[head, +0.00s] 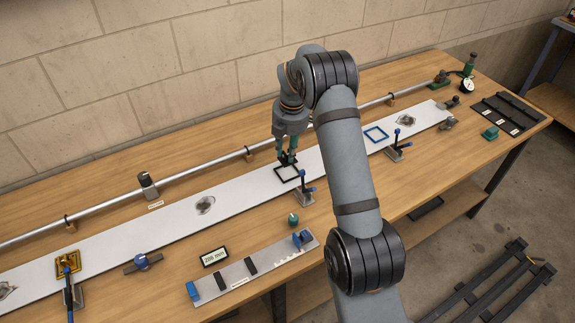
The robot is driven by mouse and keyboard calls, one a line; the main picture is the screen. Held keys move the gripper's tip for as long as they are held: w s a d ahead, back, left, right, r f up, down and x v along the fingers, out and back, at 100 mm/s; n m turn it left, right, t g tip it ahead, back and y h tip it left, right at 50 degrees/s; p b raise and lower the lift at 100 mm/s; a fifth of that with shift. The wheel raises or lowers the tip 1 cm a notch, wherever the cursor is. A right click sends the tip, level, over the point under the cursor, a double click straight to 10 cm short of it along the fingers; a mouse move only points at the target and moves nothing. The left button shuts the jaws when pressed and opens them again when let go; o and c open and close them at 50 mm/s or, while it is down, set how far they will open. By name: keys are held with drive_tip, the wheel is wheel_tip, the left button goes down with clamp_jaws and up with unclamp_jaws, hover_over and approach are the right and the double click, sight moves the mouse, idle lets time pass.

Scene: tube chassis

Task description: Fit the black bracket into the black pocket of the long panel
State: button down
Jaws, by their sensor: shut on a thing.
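The long white panel (240,198) lies diagonally across the wooden bench. The black pocket (279,180), a black square outline, is on the panel near the middle of the view. My gripper (287,159) points down over the back edge of this pocket. It is shut on a small dark piece, seemingly the black bracket (283,161). The piece is small and partly hidden by the fingers. I cannot tell whether it touches the panel or is seated in the pocket.
A blue square outline (376,134) and a yellow fixture (67,262) are on the panel. Clamps with blue handles (305,192) stand along its front edge. A metal pipe (205,167) runs behind. A grey rack (237,280) with black pieces lies in front, beside a display (214,256).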

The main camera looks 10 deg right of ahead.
drive_tip(key=shift+f+p, duration=0.4)
drive_tip(key=shift+f, duration=2.45)
drive_tip(key=shift+f, duration=0.2)
drive_tip(key=c, duration=1.5)
unclamp_jaws()
drive_tip(key=shift+c, duration=0.2)
drive_tip(key=shift+o, duration=0.4)
drive_tip(key=shift+r, duration=0.1)
wheel_tip(320, 180, up, 12)
drive_tip(key=s+b, duration=0.1)
drive_tip(key=shift+s+d, duration=0.15)
drive_tip(key=shift+s, duration=0.2)
